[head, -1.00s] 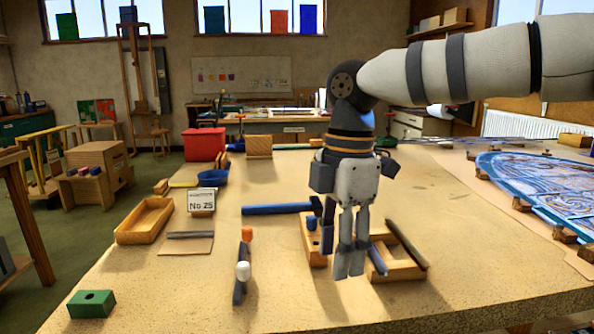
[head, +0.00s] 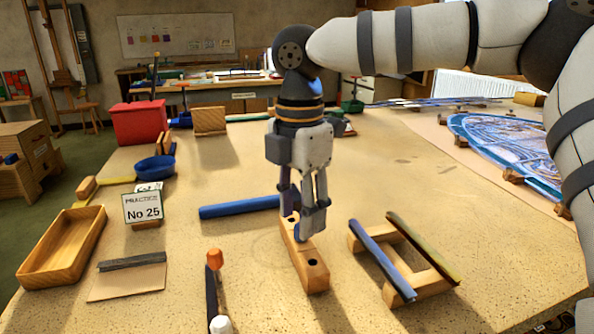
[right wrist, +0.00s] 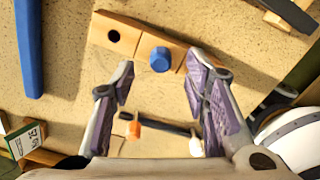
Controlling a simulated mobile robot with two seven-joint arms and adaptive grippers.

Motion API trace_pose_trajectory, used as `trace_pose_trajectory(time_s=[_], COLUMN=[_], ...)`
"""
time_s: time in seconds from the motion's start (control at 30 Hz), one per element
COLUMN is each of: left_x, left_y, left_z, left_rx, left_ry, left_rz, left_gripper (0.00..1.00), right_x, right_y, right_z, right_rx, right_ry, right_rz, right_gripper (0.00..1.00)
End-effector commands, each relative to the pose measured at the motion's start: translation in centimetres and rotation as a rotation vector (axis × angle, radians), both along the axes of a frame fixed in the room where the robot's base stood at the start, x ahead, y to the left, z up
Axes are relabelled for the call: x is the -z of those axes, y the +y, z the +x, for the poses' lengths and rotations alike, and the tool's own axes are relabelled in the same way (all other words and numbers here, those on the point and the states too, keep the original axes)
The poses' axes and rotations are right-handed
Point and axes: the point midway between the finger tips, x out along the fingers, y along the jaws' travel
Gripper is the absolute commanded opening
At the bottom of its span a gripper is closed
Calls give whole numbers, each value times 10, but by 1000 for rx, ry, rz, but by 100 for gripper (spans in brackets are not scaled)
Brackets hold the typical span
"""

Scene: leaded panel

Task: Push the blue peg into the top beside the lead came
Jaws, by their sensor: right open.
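The blue peg (right wrist: 160,60) stands in a wooden block (right wrist: 122,36) in the right wrist view. An empty hole shows beside it. In the head view the block (head: 316,276) is partly covered by my fingers, which largely hide the peg. My right gripper (head: 303,222) points down over the block, open; in its wrist view (right wrist: 160,78) the fingers are spread, with the peg between and just beyond the tips. The dark lead came (head: 211,290) lies on the bench top, with an orange peg (head: 215,258) and a white peg (head: 221,324) beside it. My left gripper is out of view.
A wooden rack (head: 416,284) with blue and dark strips stands right of the block. A blue bar (head: 238,207) lies behind it. A wooden tray (head: 62,250), a No 25 card (head: 143,206) and a blue bowl (head: 155,169) are at left.

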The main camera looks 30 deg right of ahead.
Motion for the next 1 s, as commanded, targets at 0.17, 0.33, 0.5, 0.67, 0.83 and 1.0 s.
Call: trace_pose_trajectory(time_s=[0.17,0.33,0.5,0.67,0.83,1.0], left_x=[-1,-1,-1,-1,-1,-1], left_y=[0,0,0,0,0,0], left_z=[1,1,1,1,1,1], left_rx=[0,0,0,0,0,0], left_ry=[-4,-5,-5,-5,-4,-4], left_rz=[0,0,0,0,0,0], left_gripper=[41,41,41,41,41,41], right_x=[24,30,30,29,30,29], right_y=[0,0,0,0,0,0], right_z=[-1,0,0,0,0,0], right_rx=[0,0,0,0,0,0], right_ry=[0,-3,-2,-2,-2,-2], right_rz=[0,0,0,0,0,0], right_gripper=[42,42,40,3,6,0])
